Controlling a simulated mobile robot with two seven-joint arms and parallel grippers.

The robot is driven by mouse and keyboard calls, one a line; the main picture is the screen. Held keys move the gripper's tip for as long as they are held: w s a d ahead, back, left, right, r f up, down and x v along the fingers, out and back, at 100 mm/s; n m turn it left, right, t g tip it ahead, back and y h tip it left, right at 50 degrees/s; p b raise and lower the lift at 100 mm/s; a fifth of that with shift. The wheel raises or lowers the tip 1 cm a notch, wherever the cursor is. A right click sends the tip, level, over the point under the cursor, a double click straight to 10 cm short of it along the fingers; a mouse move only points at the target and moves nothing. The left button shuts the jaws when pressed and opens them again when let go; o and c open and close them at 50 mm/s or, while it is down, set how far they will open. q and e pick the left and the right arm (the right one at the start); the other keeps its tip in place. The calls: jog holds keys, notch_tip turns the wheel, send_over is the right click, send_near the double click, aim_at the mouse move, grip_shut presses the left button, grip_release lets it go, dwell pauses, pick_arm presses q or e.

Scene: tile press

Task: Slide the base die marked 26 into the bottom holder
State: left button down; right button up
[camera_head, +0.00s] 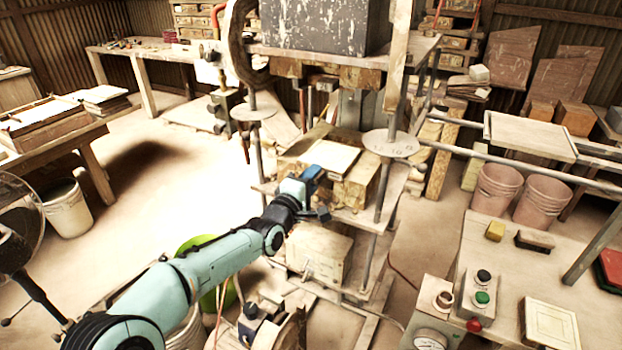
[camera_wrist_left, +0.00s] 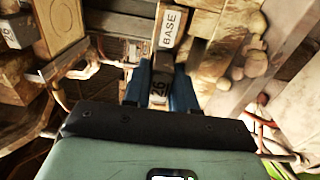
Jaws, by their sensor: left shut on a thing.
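My left gripper (camera_head: 318,192) reaches into the press from the front, at the near edge of its lower level. In the head view a pale flat plate (camera_head: 331,158) lies beyond the gripper, between worn yellowish blocks of the bottom holder (camera_head: 353,190). How far the die sits in the holder is unclear. My right gripper is out of view.
Metal columns with round discs (camera_head: 390,143) flank the press opening. A heavy grey block (camera_head: 325,25) hangs above. A button box (camera_head: 477,296) stands on the bench (camera_head: 500,262) at the right. Buckets (camera_head: 497,190) stand behind it. Open floor (camera_head: 170,160) lies left.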

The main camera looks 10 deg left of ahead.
aim_at(324, 164)
pick_arm(q)
jog(key=shift+p+x, duration=0.55)
jog(key=shift+x, duration=0.6)
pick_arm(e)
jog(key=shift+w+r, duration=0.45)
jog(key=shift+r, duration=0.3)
pick_arm(q)
jog(key=shift+r, duration=0.15)
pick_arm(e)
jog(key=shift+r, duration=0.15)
pick_arm(q)
jog(key=shift+w+d+r+p, duration=0.1)
jog(key=shift+w+d+p, duration=0.05)
jog(key=shift+w+p, duration=0.25)
jog(key=shift+w+d+p, duration=0.15)
jog(key=shift+w+p, duration=0.2)
jog(key=shift+w, duration=0.25)
jog(key=shift+w+d, duration=0.1)
jog(key=shift+w, duration=0.1)
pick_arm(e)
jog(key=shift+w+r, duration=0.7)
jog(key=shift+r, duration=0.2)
pick_arm(q)
jog(key=shift+w+d+p, duration=0.25)
jog(key=shift+w+p, duration=0.3)
jog(key=shift+w, duration=0.1)
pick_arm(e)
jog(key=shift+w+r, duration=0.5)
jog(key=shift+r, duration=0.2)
